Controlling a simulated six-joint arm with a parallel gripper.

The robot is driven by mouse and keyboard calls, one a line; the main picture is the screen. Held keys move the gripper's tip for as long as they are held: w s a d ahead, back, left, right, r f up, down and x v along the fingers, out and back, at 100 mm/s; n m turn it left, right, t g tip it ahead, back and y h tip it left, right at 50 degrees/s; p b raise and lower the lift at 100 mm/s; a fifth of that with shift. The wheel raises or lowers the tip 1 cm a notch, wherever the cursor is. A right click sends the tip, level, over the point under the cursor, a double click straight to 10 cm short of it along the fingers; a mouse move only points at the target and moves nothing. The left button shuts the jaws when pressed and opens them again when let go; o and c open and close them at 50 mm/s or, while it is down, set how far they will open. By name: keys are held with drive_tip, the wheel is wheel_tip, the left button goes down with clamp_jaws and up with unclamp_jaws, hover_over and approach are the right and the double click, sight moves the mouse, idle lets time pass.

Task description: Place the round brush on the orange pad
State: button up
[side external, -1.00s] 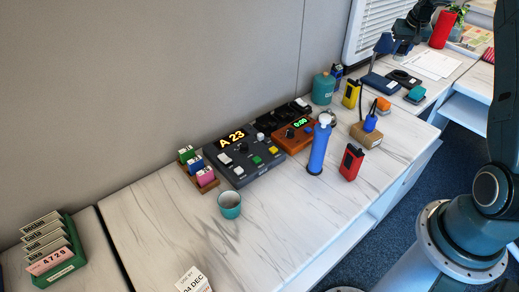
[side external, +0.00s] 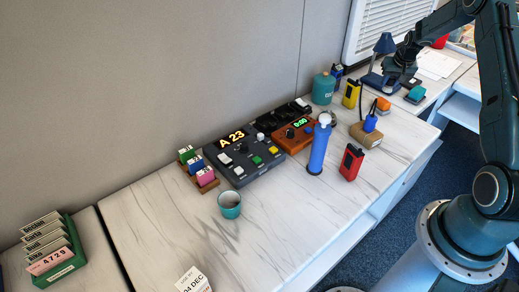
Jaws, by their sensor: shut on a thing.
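My gripper (side external: 396,77) is at the far end of the bench, low near the blue desk lamp. It is shut on a small dark thing, taken to be the round brush; its shape is not clear against the dark jaws. A small orange item (side external: 383,104) lies on the bench in front of my gripper, near the yellow device. It is the only orange thing close to the gripper, but I cannot tell whether it is the orange pad.
A blue lamp (side external: 385,45), a yellow device (side external: 351,93) and a teal block on a dark base (side external: 416,93) stand close around my gripper. The front bench (side external: 150,225) is mostly clear.

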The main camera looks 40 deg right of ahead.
sight(390, 86)
drive_tip(key=shift+f, duration=2.1)
drive_tip(key=shift+f, duration=0.1)
drive_tip(key=o, duration=1)
drive_tip(key=shift+c, duration=0.2)
drive_tip(key=v, duration=1.2)
